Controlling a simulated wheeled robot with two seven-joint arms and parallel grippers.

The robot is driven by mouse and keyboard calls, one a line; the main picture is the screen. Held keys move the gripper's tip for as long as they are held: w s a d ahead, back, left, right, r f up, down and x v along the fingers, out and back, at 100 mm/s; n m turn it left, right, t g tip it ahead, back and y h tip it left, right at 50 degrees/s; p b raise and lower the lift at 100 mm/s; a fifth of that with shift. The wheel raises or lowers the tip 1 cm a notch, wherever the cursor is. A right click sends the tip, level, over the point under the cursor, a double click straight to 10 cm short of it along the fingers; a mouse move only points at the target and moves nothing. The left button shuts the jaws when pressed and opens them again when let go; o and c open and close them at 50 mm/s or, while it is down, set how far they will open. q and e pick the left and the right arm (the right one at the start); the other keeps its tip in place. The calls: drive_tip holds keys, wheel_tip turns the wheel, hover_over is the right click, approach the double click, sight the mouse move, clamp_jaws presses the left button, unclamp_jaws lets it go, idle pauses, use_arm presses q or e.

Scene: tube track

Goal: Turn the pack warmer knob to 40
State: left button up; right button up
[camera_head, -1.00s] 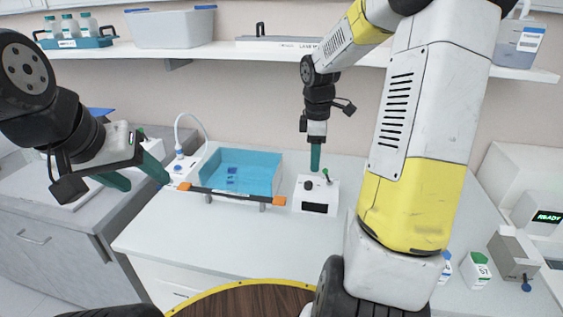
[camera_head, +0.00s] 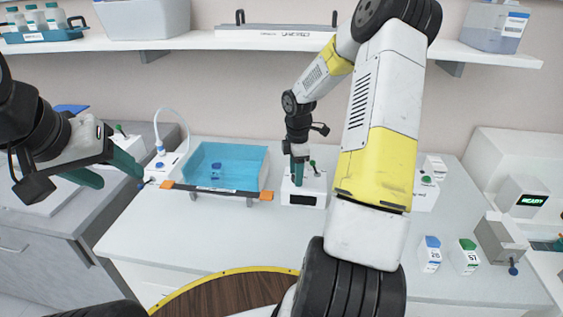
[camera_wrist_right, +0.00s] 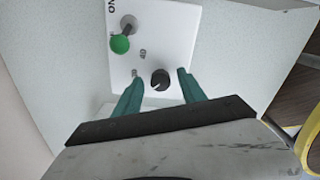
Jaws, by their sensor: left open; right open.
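The pack warmer (camera_head: 313,187) is a white box with a dark front display beside the blue bath. Its black knob (camera_wrist_right: 160,79) shows in the right wrist view, with a pale pointer mark toward the lower left and small printed numbers too blurred to read surely. A green-tipped toggle (camera_wrist_right: 121,42) stands near it. My right gripper (camera_wrist_right: 159,88) is open, its green fingers on either side of the knob with visible gaps. In the head view my right gripper (camera_head: 297,172) is over the box and hides the knob. My left gripper (camera_head: 115,172) is open and empty, left of the bath.
The blue bath (camera_head: 247,167) has a dark bar with orange ends along its front. A small white box with tubing (camera_head: 163,168) stands left of it. Bottles (camera_head: 430,254) and a device reading READY (camera_head: 526,200) are at the right. The front counter (camera_head: 230,235) is clear.

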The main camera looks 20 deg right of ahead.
clamp_jaws()
drive_tip(key=shift+m, duration=0.5)
drive_tip(key=m, duration=0.3)
drive_tip(key=shift+m, duration=0.4)
drive_tip(key=m, duration=0.4)
drive_tip(key=shift+m, duration=0.3)
drive_tip(key=m, duration=0.8)
drive_tip(key=shift+m, duration=0.4)
